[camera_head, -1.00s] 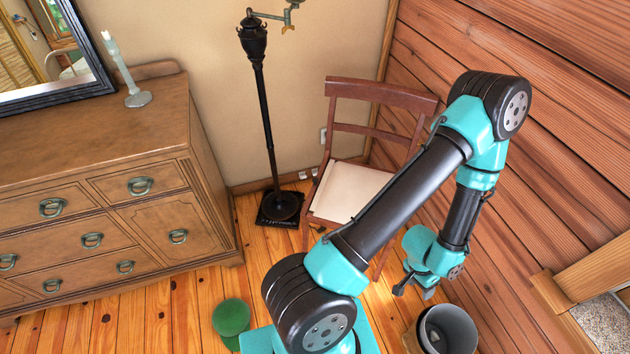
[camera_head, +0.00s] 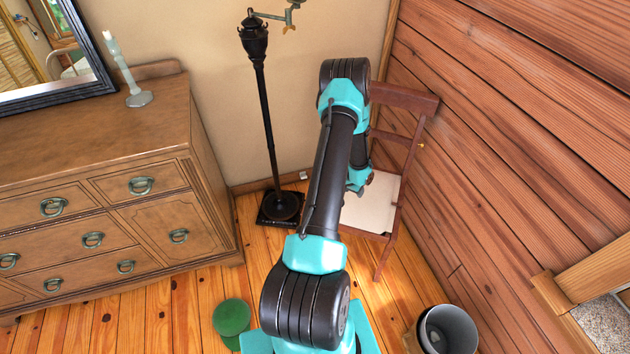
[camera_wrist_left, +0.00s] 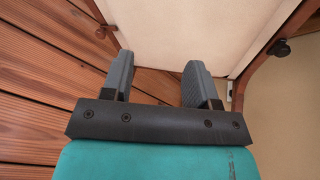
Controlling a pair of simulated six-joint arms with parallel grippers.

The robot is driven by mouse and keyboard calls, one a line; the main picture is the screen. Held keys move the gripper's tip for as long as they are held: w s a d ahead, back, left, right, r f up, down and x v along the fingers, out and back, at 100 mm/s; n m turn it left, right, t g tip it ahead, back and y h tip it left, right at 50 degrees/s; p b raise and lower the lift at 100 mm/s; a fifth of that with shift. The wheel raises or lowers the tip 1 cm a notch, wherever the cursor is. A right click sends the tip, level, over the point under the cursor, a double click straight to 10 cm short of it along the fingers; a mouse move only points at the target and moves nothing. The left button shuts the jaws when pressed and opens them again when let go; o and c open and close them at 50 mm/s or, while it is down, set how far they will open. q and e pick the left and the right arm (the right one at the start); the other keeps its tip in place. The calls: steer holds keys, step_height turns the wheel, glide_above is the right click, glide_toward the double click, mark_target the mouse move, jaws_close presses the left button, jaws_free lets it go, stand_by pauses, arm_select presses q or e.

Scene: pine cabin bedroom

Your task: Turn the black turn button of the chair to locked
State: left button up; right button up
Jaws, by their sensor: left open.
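The brown wooden chair (camera_head: 405,97) with a cream seat (camera_head: 372,205) stands in the corner. My left arm crosses in front of it, and the left gripper's fingers are hidden in the head view. In the left wrist view the left gripper (camera_wrist_left: 158,66) is open and empty, its fingers in front of the cream seat (camera_wrist_left: 195,25). A small black knob-like piece (camera_wrist_left: 282,48) sits on the chair's wood at right, apart from the fingers. It looks like the turn button; I cannot tell its setting. My right gripper is not in view.
A black lamp stand (camera_head: 268,140) rises left of the chair, near my arm. A wooden dresser (camera_head: 150,130) fills the left. The plank wall (camera_head: 510,130) is close on the right. A grey bin (camera_head: 447,330) and green round object (camera_head: 231,317) stand in front.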

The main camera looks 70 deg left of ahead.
arm_select(q)
steer(key=s+a+r+n+g+y, duration=0.1)
steer(key=s+a+y, duration=0.1)
steer(key=s+a, duration=1.2)
steer(key=shift+s+a+r+n+y, duration=0.3)
steer(key=shift+a+r, duration=0.1)
steer(key=shift+a, duration=0.7)
steer(key=shift+w+f, duration=0.1)
steer(key=shift+f, duration=0.05)
steer(key=x, duration=1.7)
steer(key=shift+d+f, duration=0.1)
steer(key=shift+f, duration=0.05)
steer(key=c, duration=0.9)
